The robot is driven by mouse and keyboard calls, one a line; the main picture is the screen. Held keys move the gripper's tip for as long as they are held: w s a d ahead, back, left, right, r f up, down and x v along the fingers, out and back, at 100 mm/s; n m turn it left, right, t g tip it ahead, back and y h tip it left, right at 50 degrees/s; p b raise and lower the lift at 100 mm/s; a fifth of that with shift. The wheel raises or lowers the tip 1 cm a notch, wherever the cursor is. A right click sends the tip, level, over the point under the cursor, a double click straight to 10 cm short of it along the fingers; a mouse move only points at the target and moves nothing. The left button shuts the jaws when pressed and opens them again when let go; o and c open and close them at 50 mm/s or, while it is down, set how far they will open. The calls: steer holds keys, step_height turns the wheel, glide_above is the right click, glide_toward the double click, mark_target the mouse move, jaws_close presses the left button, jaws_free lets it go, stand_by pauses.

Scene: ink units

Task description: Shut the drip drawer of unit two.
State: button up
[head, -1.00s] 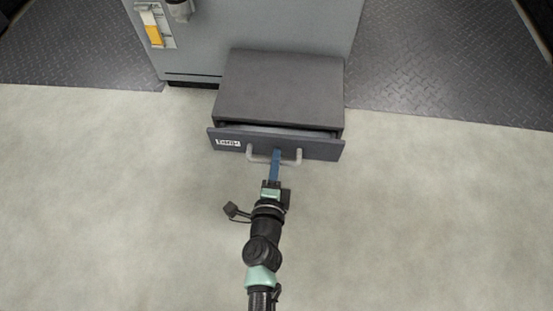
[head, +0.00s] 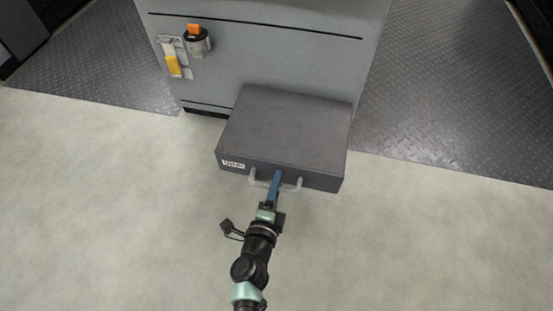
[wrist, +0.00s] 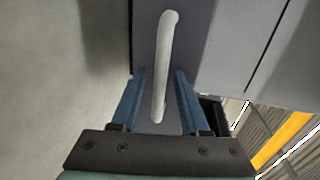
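My gripper (head: 276,174) is at the handle. In the wrist view its blue fingers (wrist: 160,73) are apart, one each side of the handle, with space showing beside the bar.
An orange-topped cup-like fitting (head: 196,42) and a yellow piece (head: 173,66) are on the unit's front, above left. Dark tread plates (head: 95,75) flank the unit. The pale floor (head: 110,200) around the drawer is clear.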

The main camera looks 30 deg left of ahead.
steer(key=shift+s+r, duration=0.1)
steer(key=p+v, duration=0.5)
steer(key=v, duration=0.7)
steer(key=shift+s+d, duration=0.15)
steer(key=shift+s, duration=0.2)
steer(key=shift+w, duration=0.1)
